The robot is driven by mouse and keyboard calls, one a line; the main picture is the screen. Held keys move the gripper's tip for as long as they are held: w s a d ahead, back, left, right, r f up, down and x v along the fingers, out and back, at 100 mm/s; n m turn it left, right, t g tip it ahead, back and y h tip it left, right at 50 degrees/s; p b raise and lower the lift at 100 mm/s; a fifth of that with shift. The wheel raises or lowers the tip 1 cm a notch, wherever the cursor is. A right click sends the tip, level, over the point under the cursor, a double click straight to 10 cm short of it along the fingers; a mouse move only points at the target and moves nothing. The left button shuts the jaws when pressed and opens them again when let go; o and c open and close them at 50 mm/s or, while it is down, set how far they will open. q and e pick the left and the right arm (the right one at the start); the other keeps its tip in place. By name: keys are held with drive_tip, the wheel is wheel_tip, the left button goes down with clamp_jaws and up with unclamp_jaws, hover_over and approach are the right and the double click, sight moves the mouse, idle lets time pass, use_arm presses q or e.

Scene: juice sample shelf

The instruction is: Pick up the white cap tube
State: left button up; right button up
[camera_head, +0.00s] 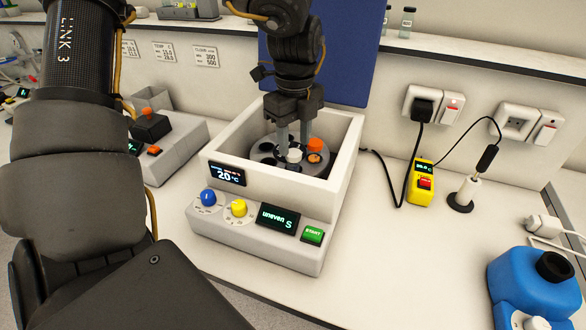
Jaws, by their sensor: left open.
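The white cap tube (293,155) stands in the dark round rotor (262,150) inside the white box-shaped centrifuge (352,140). Only its white cap shows. My left gripper (293,142) points down into the centrifuge with its two fingers apart, one on each side of the white cap. I cannot tell whether the fingers touch the cap. Orange-capped tubes (315,146) sit in the rotor just right of the gripper. My right gripper is not in view.
The centrifuge walls rise around the rotor. Its front panel has a blue knob (208,197), a yellow knob (239,208) and a green start button (313,235). The counter between is mostly clear.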

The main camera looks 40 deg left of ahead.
sight(294, 153)
use_arm(q)
drive_tip(key=f, duration=0.2)
drive_tip(key=f+p, duration=0.1)
drive_tip(key=f, duration=0.2)
drive_tip(key=shift+w+a, duration=0.15)
drive_tip(key=shift+a, duration=0.05)
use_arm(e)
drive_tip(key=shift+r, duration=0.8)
use_arm(q)
drive_tip(key=shift+d, duration=0.1)
drive_tip(key=shift+c, duration=0.4)
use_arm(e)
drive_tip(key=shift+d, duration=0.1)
